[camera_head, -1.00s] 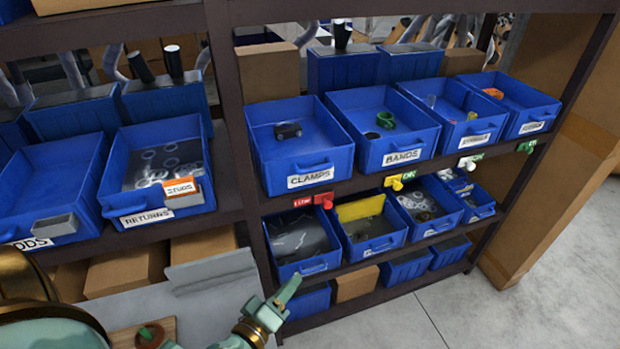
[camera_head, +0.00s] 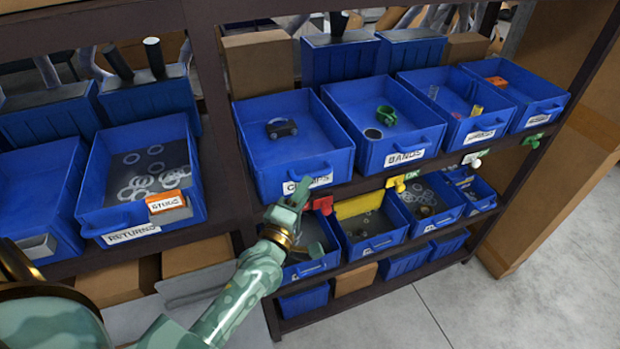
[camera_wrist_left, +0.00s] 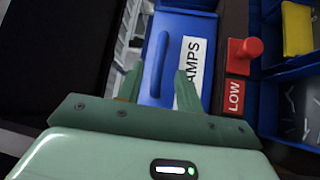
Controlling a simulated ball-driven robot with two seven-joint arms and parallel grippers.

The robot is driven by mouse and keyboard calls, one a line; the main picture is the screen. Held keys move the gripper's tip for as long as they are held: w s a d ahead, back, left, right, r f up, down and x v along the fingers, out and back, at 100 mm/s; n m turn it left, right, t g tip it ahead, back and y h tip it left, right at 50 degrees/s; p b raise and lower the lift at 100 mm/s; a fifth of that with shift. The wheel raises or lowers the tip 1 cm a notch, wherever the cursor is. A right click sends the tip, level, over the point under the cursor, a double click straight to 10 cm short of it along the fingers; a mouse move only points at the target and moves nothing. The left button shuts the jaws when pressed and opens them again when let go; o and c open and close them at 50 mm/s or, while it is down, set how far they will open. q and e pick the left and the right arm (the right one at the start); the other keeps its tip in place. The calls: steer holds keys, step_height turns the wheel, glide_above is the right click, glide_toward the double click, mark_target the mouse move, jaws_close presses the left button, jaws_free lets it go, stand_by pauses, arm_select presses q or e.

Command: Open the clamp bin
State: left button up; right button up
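The clamp bin (camera_head: 341,163) is a blue open-topped bin on the upper shelf, with a dark clamp (camera_head: 281,128) lying inside. Its front bears a white CLAMPS label, partly covered by my gripper in the head view. My left gripper (camera_head: 291,196) is just in front of this label, below the bin's front handle (camera_head: 309,176). My right gripper is not in view.
A red LOW tag (camera_wrist_left: 240,70) sits on the shelf edge close to the right of the gripper. The BANDS bin (camera_head: 385,150) stands to the right, the RETURNS bin (camera_head: 100,190) to the left past a dark upright post (camera_head: 217,120). Lower bins sit below.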

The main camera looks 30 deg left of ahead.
arm_select(q)
steer(key=w, duration=0.3)
steer(key=shift+w+r, duration=0.3)
steer(key=shift+w, duration=0.1)
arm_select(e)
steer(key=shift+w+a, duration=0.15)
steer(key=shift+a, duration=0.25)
arm_select(q)
jaws_close()
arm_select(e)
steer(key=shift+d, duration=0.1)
